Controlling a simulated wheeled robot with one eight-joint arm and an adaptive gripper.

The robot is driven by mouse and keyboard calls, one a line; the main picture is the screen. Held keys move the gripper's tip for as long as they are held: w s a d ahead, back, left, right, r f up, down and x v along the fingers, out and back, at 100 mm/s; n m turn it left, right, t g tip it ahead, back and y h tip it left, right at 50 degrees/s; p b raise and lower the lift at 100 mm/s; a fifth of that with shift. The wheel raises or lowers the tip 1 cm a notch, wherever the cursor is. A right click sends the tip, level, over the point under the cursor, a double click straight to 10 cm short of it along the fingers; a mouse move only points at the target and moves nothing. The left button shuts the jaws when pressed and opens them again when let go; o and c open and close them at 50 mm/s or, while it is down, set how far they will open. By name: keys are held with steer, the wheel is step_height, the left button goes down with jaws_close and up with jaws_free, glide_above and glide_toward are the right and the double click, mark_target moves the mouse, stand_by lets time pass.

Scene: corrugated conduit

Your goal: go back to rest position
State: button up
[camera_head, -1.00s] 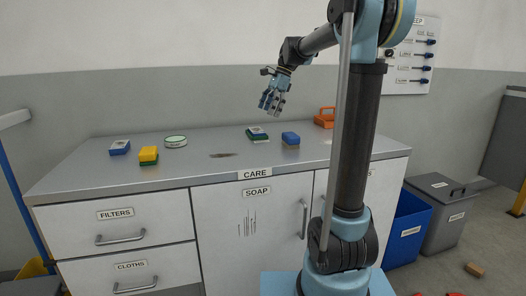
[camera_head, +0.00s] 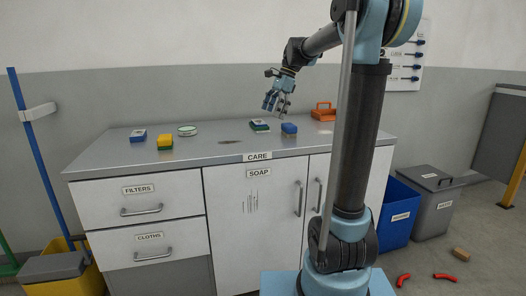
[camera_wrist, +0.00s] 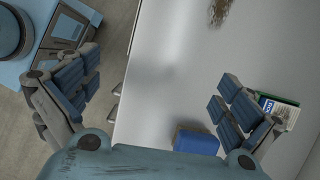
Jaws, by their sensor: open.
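My gripper (camera_head: 277,104) is open and empty, held in the air above the right part of the grey counter (camera_head: 205,155). In the wrist view my gripper (camera_wrist: 155,90) has its two blue-padded fingers spread wide, with bare counter between them. A blue block (camera_head: 289,129) lies on the counter below and slightly right of it; it also shows in the wrist view (camera_wrist: 196,142). A green and white stack of pads (camera_head: 260,126) lies just left of the block and is partly hidden by a finger in the wrist view (camera_wrist: 280,108).
On the counter's left are a yellow-green sponge (camera_head: 165,142), a blue pack (camera_head: 138,136) and a round tin (camera_head: 187,131). An orange caddy (camera_head: 323,112) stands at the back right. Blue (camera_head: 397,215) and grey (camera_head: 434,205) bins stand right of the cabinet. Red pieces (camera_head: 445,277) lie on the floor.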

steer(key=s+d+f+n+t+h, duration=0.1)
steer(key=s+d+f+n, duration=0.4)
steer(key=s+f, duration=0.3)
steer(key=s+d+f+n+t+h, duration=0.1)
steer(key=s+d+f+n, duration=0.3)
steer(key=s+f, duration=0.5)
steer(key=s+d+f+n+t+h, duration=0.1)
steer(key=s+d+f+n+h, duration=0.1)
steer(key=s+d+f+n, duration=0.3)
steer(key=s+d+f, duration=0.1)
steer(key=s+f, duration=0.3)
steer(key=s, duration=0.6)
steer(key=shift+d+f+n, duration=0.15)
steer(key=shift+f+n, duration=0.05)
steer(key=shift+n, duration=0.1)
steer(key=shift+s, duration=0.1)
steer(key=shift+w+f, duration=0.2)
steer(key=shift+w, duration=0.25)
